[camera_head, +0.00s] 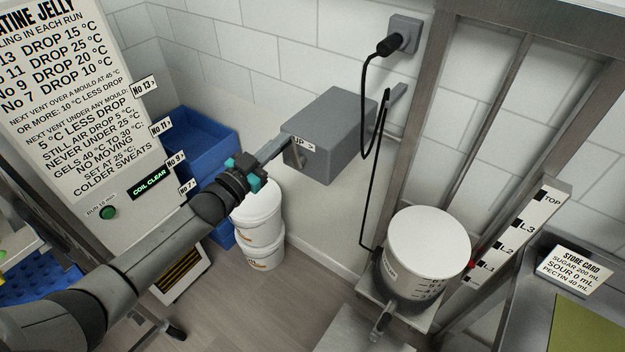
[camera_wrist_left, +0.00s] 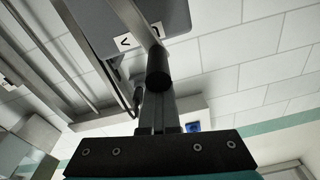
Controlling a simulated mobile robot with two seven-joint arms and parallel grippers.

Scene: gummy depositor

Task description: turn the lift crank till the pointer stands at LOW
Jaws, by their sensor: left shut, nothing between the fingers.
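The lift drive is a grey box (camera_head: 335,125) on the wall with a label reading "UP >". The crank shows in the left wrist view as a metal arm (camera_wrist_left: 132,18) with a black cylindrical knob (camera_wrist_left: 158,70). My left gripper (camera_head: 285,143) is shut and empty at the box's left face; its fingers (camera_wrist_left: 165,112) are close to the knob, and I cannot tell whether they touch it. The scale (camera_head: 508,232) reads TOP, L3, L2, L1 downward. A small red pointer (camera_head: 472,264) shows near L1, partly behind the white pot (camera_head: 428,245). No LOW mark is visible.
A black cable hangs from the wall plug (camera_head: 398,40) past the box. A sign board (camera_head: 75,90) is at left. A steel bench (camera_head: 500,310) with a store card is at right.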

